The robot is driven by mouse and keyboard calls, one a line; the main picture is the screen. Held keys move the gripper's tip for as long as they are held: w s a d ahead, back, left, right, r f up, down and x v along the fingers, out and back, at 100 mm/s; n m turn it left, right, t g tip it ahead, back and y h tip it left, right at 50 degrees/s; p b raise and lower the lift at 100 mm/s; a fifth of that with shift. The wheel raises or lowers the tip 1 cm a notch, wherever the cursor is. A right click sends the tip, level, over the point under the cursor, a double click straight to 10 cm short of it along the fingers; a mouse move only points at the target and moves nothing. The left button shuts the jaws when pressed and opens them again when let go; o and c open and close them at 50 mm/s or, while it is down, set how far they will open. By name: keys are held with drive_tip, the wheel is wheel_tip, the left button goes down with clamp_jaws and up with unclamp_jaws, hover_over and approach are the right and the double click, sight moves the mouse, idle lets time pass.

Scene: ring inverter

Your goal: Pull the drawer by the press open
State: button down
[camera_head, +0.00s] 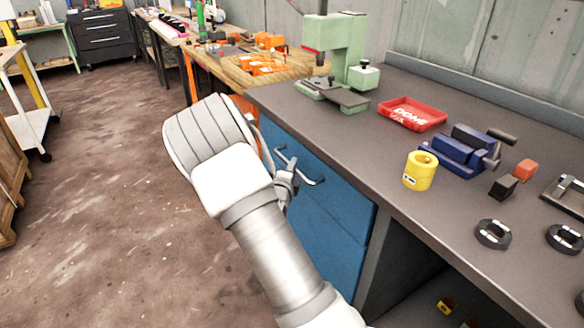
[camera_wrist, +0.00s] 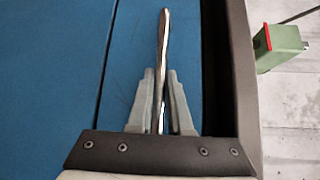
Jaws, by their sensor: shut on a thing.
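The blue drawer (camera_head: 335,188) is at the top of the cabinet under the workbench, below the green press (camera_head: 342,50). Its front looks flush with the cabinet. A curved metal handle (camera_head: 311,178) crosses the drawer front. My gripper (camera_head: 287,177) is at this handle, partly hidden by my arm. In the wrist view, the two grey fingers (camera_wrist: 162,98) are shut on the handle (camera_wrist: 164,35), with one finger on each side. The blue drawer front (camera_wrist: 140,45) lies behind them, and part of the press (camera_wrist: 282,48) shows at right.
The grey benchtop (camera_head: 370,135) overhangs slightly above the drawer. It holds a red tray (camera_head: 412,113), a yellow cylinder (camera_head: 419,171), a blue vise (camera_head: 460,150) and dark ring parts (camera_head: 493,234). The brown floor (camera_head: 105,190) left of the cabinet is clear.

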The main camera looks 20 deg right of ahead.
drive_tip(key=shift+a, duration=0.15)
idle(0.7)
drive_tip(key=s+a+p, duration=0.3)
drive_tip(key=a+p, duration=0.2)
drive_tip(key=a, duration=1.1)
drive_tip(key=s+a+p, duration=0.3)
drive_tip(key=a+p, duration=0.3)
drive_tip(key=a, duration=1.1)
drive_tip(key=shift+s, duration=0.35)
drive_tip(key=c, duration=0.8)
unclamp_jaws()
drive_tip(key=shift+c, duration=0.2)
drive_tip(key=shift+a, duration=0.1)
drive_tip(key=p+v, duration=0.2)
drive_tip(key=v, duration=1.5)
drive_tip(key=shift+r, duration=0.15)
